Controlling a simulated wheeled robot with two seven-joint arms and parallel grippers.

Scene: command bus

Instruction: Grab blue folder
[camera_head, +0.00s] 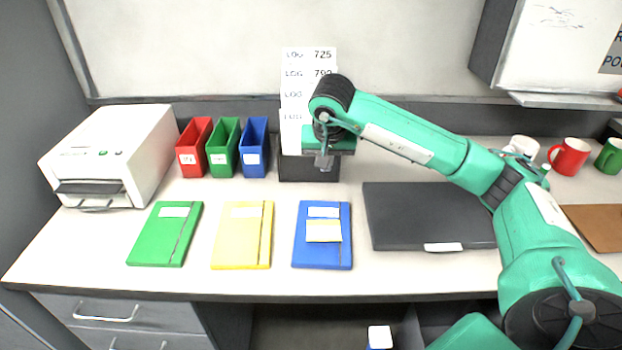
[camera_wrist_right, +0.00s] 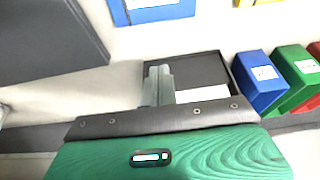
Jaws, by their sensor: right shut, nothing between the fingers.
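The blue folder (camera_head: 336,255) lies flat on the desk, right of the yellow folder, with a white label and a pale yellow note on it. Part of it shows at the top of the right wrist view (camera_wrist_right: 165,14). My right gripper (camera_head: 324,163) is beyond the folder's far edge, raised in front of the black log holder. Its fingers (camera_wrist_right: 158,85) are shut and empty, apart from the folder. My left gripper is not in view.
A green folder (camera_head: 165,235) and a yellow folder (camera_head: 242,236) lie to the left. A closed dark laptop (camera_head: 425,215) lies right of the blue folder. Red, green and blue bins (camera_head: 254,150) and the log holder (camera_head: 309,170) stand behind. A printer (camera_head: 110,155) is at the left.

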